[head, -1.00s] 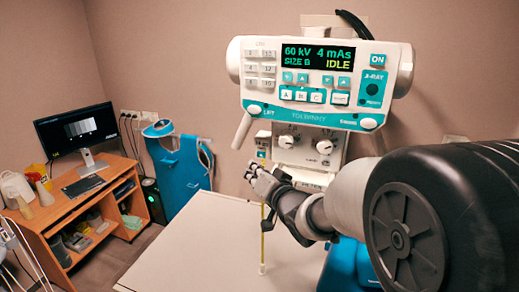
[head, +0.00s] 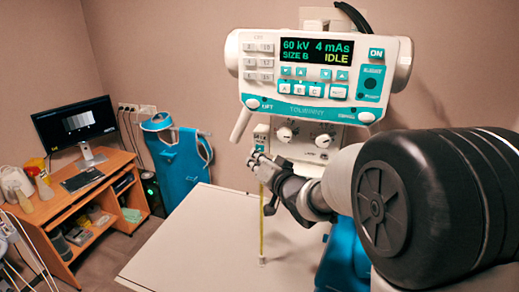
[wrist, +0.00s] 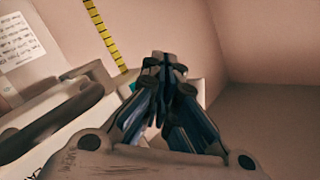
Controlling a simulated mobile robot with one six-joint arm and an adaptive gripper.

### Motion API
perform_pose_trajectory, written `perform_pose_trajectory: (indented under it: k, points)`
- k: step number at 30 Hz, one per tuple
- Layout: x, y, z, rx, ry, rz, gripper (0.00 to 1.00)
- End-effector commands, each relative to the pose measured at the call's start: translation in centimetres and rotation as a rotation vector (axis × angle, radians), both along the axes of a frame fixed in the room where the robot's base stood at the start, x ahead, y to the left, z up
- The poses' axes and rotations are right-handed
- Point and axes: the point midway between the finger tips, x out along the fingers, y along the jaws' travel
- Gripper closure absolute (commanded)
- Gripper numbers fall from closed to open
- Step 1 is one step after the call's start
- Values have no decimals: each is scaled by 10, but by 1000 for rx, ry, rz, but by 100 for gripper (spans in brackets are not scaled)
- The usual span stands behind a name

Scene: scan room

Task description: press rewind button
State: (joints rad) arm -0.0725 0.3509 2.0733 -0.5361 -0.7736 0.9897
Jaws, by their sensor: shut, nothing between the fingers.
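A yellow tape (head: 262,225) hangs down to the pale table from a small light housing (head: 261,133) with a teal patch, below the left part of the X-ray control panel (head: 270,105). No button marked rewind can be read in either view. My gripper (head: 255,158) is shut and empty, just below the housing and close to the tape; I cannot tell whether it touches. In the wrist view, the closed fingertips (wrist: 163,60) point away, and the tape (wrist: 103,35) with black marks passes to their upper left. A pale body with a teal bit lies partly hidden behind the fingers.
The panel reads IDLE, with a handle (head: 241,124) reaching down at its left. The pale tabletop (head: 195,245) is bare. A blue apron (head: 180,165) hangs behind, and a wooden desk (head: 95,200) with a monitor stands left. A printed sheet (wrist: 25,50) shows upper left.

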Motion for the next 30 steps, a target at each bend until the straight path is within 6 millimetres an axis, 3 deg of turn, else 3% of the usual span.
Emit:
perform_pose_trajectory:
  k: [30]
  points:
    - [7, -3, 0, 0, 0, -1, 100]
